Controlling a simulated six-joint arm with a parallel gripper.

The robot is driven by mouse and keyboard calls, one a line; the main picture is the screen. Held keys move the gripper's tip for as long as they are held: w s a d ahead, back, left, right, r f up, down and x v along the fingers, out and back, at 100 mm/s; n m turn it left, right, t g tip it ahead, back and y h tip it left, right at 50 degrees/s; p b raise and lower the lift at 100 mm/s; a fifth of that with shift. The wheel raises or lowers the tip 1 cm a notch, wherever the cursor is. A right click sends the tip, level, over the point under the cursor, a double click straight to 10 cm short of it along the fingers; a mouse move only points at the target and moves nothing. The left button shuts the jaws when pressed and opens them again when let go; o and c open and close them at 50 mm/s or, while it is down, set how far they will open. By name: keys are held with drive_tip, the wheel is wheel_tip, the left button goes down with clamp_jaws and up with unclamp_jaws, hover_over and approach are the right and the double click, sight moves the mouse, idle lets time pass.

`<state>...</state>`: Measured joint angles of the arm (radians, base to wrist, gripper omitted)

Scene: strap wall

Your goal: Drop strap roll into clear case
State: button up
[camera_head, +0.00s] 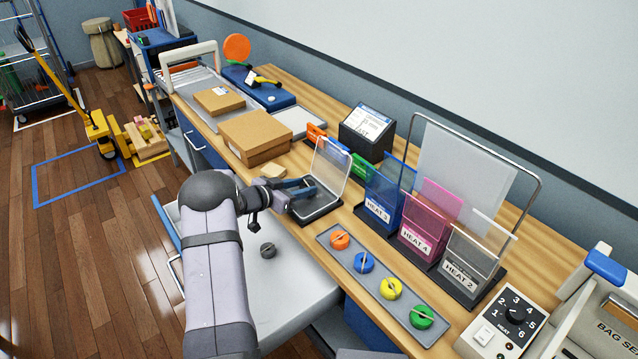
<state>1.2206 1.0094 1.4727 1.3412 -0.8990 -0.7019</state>
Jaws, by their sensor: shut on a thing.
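The clear case (334,167) stands on the bench with its see-through lid raised and its dark-edged base open. My gripper (302,188) reaches in from the left, with its dark blue fingers at the left side of the case, over or against its base. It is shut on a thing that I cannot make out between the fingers. A dark grey roll-like piece (268,250) lies on the pale grey surface below the bench edge; I cannot tell whether it is the strap roll.
A grey tray (350,277) with orange, blue, yellow and green round pieces lies right of the case. Labelled holders (378,210) stand behind it. The pale surface (295,290) is mostly clear.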

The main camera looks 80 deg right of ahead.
drive_tip(key=o, duration=1.1)
drive_tip(key=shift+w+a, duration=0.1)
drive_tip(key=shift+b+v, duration=1.05)
drive_tip(key=shift+v, duration=2.55)
